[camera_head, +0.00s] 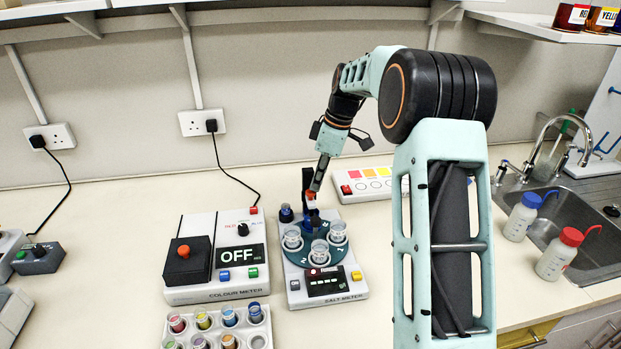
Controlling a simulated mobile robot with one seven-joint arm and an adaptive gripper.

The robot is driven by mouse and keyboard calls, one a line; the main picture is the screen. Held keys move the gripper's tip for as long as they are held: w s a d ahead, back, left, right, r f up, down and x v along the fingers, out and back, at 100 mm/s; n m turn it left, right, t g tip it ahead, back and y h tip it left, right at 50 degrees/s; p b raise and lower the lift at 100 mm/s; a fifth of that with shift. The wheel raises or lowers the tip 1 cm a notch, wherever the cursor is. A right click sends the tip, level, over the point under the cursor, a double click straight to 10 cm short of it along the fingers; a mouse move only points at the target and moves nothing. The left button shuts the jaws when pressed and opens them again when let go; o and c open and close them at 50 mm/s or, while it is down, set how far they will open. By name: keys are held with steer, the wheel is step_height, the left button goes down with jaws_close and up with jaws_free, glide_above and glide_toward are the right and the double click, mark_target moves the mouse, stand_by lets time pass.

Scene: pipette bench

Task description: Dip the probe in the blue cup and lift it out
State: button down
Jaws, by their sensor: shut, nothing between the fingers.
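The salt meter (345,296) stands in the middle of the bench with a dark teal turntable (318,274) on it. Several clear cups (292,238) stand on the turntable. A dark blue piece (311,219) sits at the turntable's back, under a red-and-black part by a black post (306,180); this may be the blue cup and probe, but they are too small to tell apart. My gripper (315,188) points down at the red part, shut and empty. It partly hides the post, and I cannot tell whether it touches the red part.
The colour meter (214,291), reading OFF, stands left of the salt meter. A tray (185,341) of coloured pots, some blue, lies in front. A white panel with coloured squares (366,196) lies behind. Two wash bottles (521,216) and a sink (568,220) are at the right.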

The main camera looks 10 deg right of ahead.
steer(key=shift+s+d+r, duration=0.25)
steer(key=shift+d, duration=0.35)
steer(key=shift+s+d+r, duration=0.2)
steer(key=shift+d, duration=0.4)
steer(key=v, duration=1.2)
